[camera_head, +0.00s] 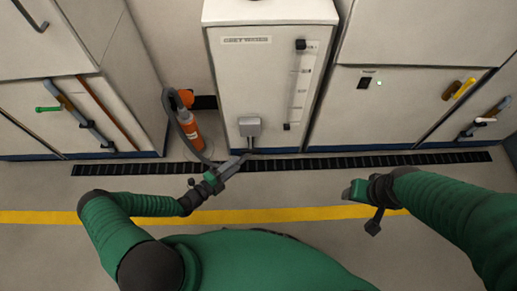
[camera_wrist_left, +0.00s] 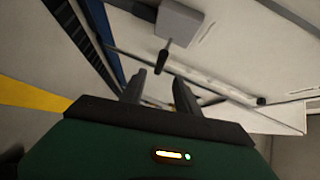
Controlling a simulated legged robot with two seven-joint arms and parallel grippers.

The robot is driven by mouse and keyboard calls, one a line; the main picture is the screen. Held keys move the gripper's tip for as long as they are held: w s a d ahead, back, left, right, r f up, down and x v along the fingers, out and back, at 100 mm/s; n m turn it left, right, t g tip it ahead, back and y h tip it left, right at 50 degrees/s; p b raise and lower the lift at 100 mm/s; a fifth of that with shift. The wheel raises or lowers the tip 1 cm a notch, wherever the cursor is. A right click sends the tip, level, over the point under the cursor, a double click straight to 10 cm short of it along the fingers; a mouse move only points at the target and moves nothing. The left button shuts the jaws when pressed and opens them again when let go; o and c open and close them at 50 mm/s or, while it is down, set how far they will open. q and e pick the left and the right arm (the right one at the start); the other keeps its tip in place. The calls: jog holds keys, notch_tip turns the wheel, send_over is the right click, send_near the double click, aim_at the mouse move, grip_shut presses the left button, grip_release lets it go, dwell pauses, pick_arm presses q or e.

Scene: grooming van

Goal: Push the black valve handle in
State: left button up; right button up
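The black valve handle (camera_wrist_left: 165,55) sticks out from a grey valve box (camera_wrist_left: 182,20) in the left wrist view. In the head view the grey valve box (camera_head: 249,126) is low on the white cabinet front, with the small dark handle (camera_head: 250,143) under it. My left gripper (camera_head: 242,159) is just below and in front of the handle. In the left wrist view its two fingers (camera_wrist_left: 159,76) are apart and empty, with the handle beyond the gap between their tips; contact is not visible. My right gripper (camera_head: 348,191) is away to the right, its fingers too small to judge.
An orange bottle (camera_head: 192,132) with a grey hose stands left of the cabinet (camera_head: 223,85). A black floor grate (camera_head: 300,162) runs along the cabinets. A clear gauge tube (camera_head: 299,85) is above right of the valve. The floor by the yellow line (camera_head: 270,213) is clear.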

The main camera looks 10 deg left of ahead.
aim_at(252, 151)
pick_arm(q)
jog(key=b+x, duration=0.3)
jog(key=x, duration=1)
jog(key=shift+d+f+b, duration=0.1)
jog(key=shift+f+b, duration=0.05)
jog(key=shift+b, duration=0.25)
jog(key=shift+c, duration=0.5)
jog(key=c, duration=0.7)
grip_shut()
jog(key=shift+f, duration=0.1)
